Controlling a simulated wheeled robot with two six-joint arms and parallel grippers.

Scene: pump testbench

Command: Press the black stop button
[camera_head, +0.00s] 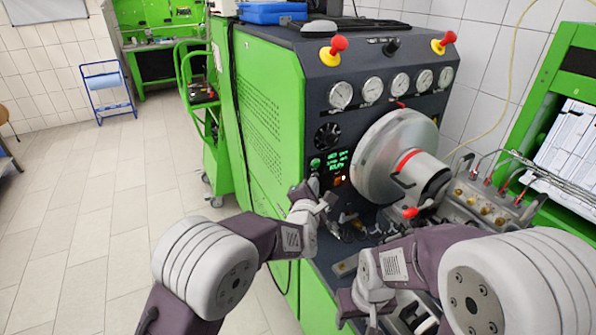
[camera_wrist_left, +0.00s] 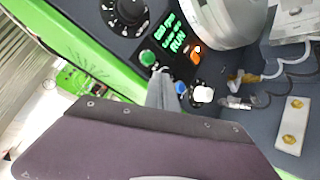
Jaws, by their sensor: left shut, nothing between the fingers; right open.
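The dark control panel has a round green button (camera_head: 315,163), also in the left wrist view (camera_wrist_left: 147,57), and a green-lit display (camera_wrist_left: 169,32) reading "RUN". My left gripper (camera_head: 314,183) is shut and empty. In the left wrist view its grey fingertips (camera_wrist_left: 160,72) overlap the panel just below the green button. I cannot tell whether they touch it. The black stop button is not clearly visible; the fingers cover the area below the green button. My right gripper (camera_head: 362,304) is open and empty, low in front of the bench.
An orange-lit switch (camera_wrist_left: 195,54) and a black dial (camera_head: 327,136) are close to the fingers. The large silver disc (camera_head: 385,155) juts out to the right. Blue (camera_wrist_left: 181,88) and white (camera_wrist_left: 203,94) parts sit right of the fingers. Open floor (camera_head: 75,230) lies left.

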